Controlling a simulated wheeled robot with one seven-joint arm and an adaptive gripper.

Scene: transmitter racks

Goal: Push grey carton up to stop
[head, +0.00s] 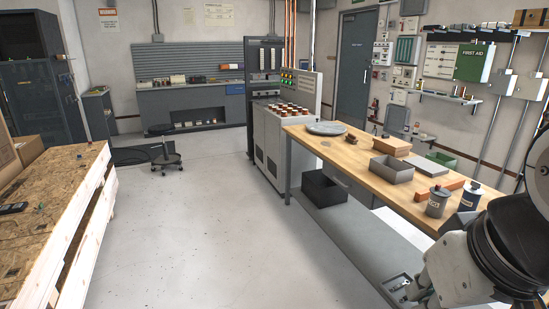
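My arm fills the lower right corner. What looks like my gripper (399,286) shows small and low, beyond the bench's near side and well apart from the grey box. Its fingers are too unclear to read.
A brown block (391,146), a green tray (441,160) and a round grey plate (326,128) are also on the bench. A black bin (323,188) sits below.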

